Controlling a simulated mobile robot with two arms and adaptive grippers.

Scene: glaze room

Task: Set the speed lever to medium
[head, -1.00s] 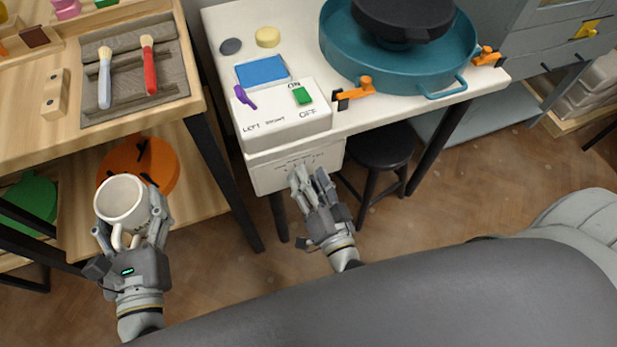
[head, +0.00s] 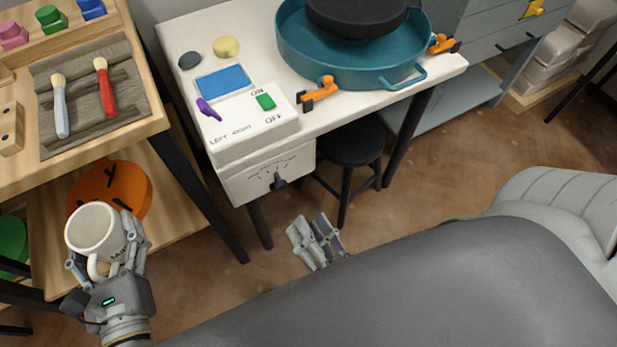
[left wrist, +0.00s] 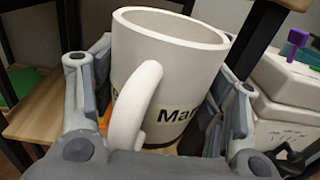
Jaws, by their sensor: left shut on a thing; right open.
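The speed lever (head: 278,183) is a small black handle on the white front panel (head: 250,187) of the wheel table. A dark arc of tick marks lies just above it; its labels are too small to read. The lever sits near the middle of the arc. It also shows at the right edge of the left wrist view (left wrist: 290,154). My right gripper (head: 314,236) is open and empty, below and right of the lever, apart from it. My left gripper (head: 108,262) is shut on a white mug (head: 95,232) with dark lettering, far left of the panel.
The control box has a purple lever (head: 208,109) marked left and right, and a green switch (head: 265,102). A teal basin (head: 350,75) with orange clamps is on the table. A black stool (head: 350,150) stands under it. A wooden shelf (head: 150,118) is at left.

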